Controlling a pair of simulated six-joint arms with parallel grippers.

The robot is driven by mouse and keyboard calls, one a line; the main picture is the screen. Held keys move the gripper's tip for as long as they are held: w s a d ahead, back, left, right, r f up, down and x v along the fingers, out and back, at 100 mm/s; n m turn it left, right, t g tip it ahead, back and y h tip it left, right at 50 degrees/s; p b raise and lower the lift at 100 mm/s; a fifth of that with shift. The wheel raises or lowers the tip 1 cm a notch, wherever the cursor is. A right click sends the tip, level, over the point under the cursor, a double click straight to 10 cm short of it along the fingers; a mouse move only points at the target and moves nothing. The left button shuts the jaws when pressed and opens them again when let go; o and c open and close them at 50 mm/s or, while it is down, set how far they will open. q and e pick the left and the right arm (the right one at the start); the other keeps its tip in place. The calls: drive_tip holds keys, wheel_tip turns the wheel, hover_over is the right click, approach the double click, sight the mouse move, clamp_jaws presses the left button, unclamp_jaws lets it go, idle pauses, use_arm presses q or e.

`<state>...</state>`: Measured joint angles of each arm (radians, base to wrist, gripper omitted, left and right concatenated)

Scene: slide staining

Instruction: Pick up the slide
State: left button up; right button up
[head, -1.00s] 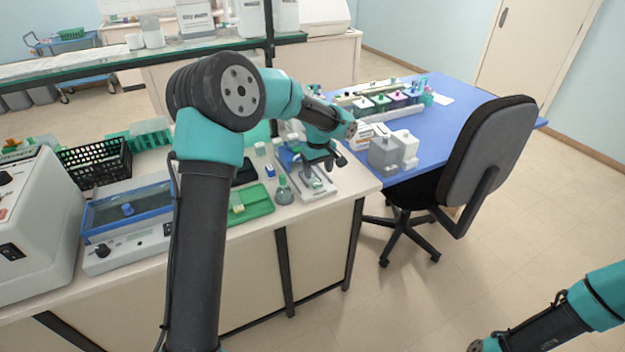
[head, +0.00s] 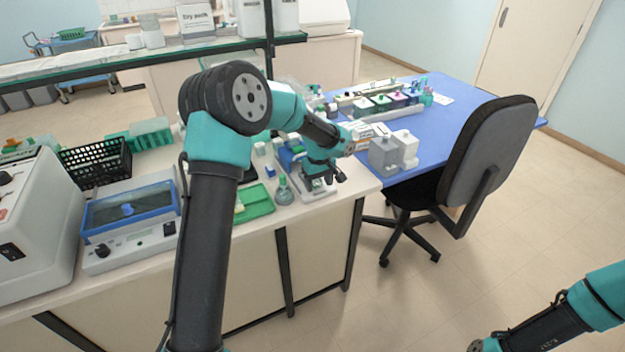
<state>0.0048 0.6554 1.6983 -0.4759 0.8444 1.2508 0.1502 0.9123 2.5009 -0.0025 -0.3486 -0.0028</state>
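My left gripper (head: 328,182) is over a pale grey-white holder (head: 317,195) near the right end of the bench. Its dark fingers point down close to the holder. They are too small to tell whether they are open or shut. I cannot make out the slide; it may be hidden by the gripper or too thin to see. My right arm enters at the bottom right, and its gripper is out of the picture.
A green tray (head: 257,207) and a small grey-green flask (head: 283,190) stand left of the holder. A blue-lidded bath (head: 130,218) and a black basket (head: 97,163) are further left. A blue table (head: 448,148) and an office chair (head: 487,155) are to the right.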

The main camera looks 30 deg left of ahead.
use_arm(q)
drive_tip(key=c, duration=1)
drive_tip(key=shift+o, duration=0.2)
drive_tip(key=shift+r, duration=0.1)
drive_tip(key=shift+r, duration=1.85)
drive_tip(key=s+d, duration=0.3)
drive_tip(key=s, duration=0.4)
drive_tip(key=s+d+r, duration=0.1)
drive_tip(key=s+d, duration=0.3)
drive_tip(key=s, duration=0.3)
drive_tip(key=shift+s, duration=0.25)
drive_tip(key=shift+w+r, duration=0.1)
